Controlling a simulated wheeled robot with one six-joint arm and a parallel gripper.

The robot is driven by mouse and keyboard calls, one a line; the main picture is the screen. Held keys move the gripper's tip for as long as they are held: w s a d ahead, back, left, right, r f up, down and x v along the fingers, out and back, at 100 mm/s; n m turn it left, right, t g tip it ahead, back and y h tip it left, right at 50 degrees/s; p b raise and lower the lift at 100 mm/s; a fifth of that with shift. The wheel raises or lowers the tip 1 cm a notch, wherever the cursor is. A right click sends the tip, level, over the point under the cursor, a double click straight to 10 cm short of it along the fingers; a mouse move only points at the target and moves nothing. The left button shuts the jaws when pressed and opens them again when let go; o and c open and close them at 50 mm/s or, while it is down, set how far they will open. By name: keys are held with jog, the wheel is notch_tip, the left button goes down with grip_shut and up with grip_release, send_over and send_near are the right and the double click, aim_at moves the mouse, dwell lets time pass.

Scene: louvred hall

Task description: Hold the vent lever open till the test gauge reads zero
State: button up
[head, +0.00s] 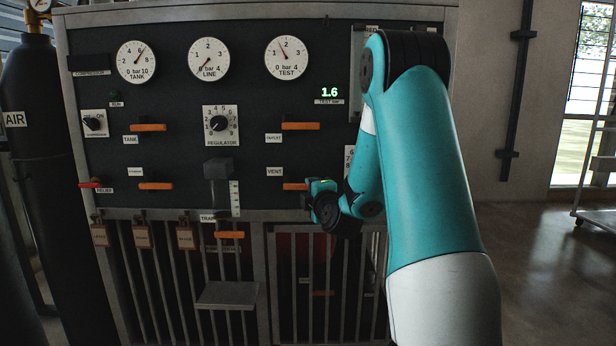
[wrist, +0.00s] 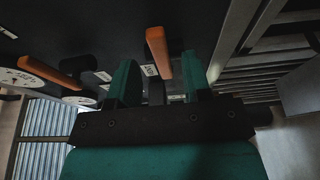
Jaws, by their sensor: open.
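The vent lever (head: 295,186) is an orange horizontal handle beside the VENT label on the dark panel. My gripper (head: 318,190) is at its right end and covers part of it. In the wrist view an orange lever (wrist: 158,50), seemingly the same one, shows in the gap between the two open green fingers (wrist: 158,72). I cannot tell whether either finger touches it. The test gauge (head: 287,58) is a white dial at the top right of the panel, its needle short of mid-scale. The green display (head: 330,92) below it reads 1.6.
A regulator knob (head: 219,124) is at the middle. A black AIR cylinder (head: 40,170) stands at the left. Below are bars and a small shelf (head: 228,295).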

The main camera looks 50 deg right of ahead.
aim_at(301, 187)
jog(key=shift+p+x, duration=1.15)
jog(key=shift+x, duration=0.85)
jog(key=shift+c, duration=0.4)
grip_shut()
